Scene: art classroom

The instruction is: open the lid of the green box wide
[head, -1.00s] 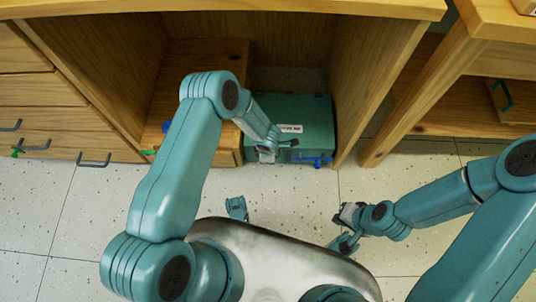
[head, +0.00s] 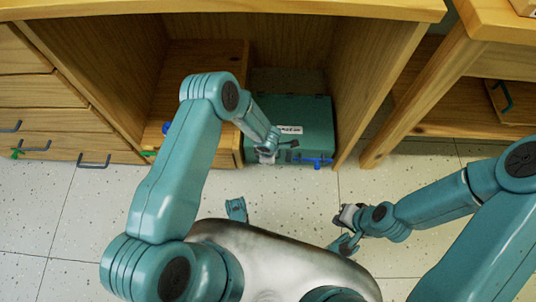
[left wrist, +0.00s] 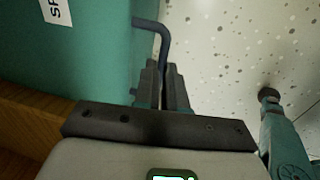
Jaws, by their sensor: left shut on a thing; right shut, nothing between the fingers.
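The green box (head: 318,112) sits in the open bay of the wooden cabinet, with a white label (head: 290,130) on it. Its lid looks shut. A blue handle (head: 318,161) shows at its front. My left gripper (head: 286,145) is at the front of the box, left of the visible part of the handle. In the left wrist view its fingers (left wrist: 162,80) are shut on the bent dark handle bar (left wrist: 152,26), beside the green side of the box (left wrist: 95,50). My right gripper (head: 343,214) is shut and empty above the floor, in front of the box and apart from it.
A wooden block-like unit (head: 208,58) stands left of the box in the bay. The bay's right wall (head: 372,75) is close to the box. Drawers (head: 60,118) with handles are at the left. Another wooden piece of furniture (head: 470,60) is at the right. The speckled floor (head: 290,195) in front is clear.

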